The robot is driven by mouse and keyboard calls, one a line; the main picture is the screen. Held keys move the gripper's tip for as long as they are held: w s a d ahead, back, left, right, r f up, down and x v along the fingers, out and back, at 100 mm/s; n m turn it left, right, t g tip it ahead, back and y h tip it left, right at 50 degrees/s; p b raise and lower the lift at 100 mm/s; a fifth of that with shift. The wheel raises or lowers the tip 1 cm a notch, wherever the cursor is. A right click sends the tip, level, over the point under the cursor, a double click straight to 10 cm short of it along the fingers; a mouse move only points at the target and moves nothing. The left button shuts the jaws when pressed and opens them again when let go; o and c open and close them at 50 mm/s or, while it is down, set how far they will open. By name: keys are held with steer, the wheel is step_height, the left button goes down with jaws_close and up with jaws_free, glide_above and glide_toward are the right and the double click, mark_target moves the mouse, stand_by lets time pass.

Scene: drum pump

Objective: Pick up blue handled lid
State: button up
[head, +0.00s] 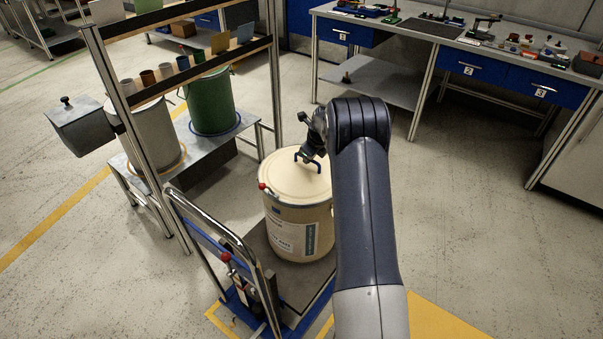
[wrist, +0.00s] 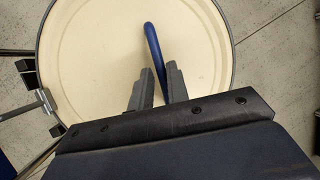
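The cream lid (head: 285,180) lies on a cream drum (head: 285,225) and bears a blue handle (head: 300,155) at its middle. My gripper (head: 318,152) is above the lid at the handle, partly hidden by my arm. In the wrist view the lid (wrist: 90,60) fills most of the upper picture. The blue handle (wrist: 152,42) runs down between my two fingers (wrist: 159,76). A narrow gap shows between fingers and handle, so the fingers look open around it. Contact is hard to tell.
The drum stands on a trolley with a chrome push bar (head: 215,225). A rack with a green bin (head: 210,103) and a grey bin (head: 155,130) stands to the left. A workbench with blue drawers (head: 475,67) is behind right. Floor at right is clear.

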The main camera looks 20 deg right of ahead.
mark_target(302, 169)
steer(key=shift+x, duration=1.45)
jaws_close()
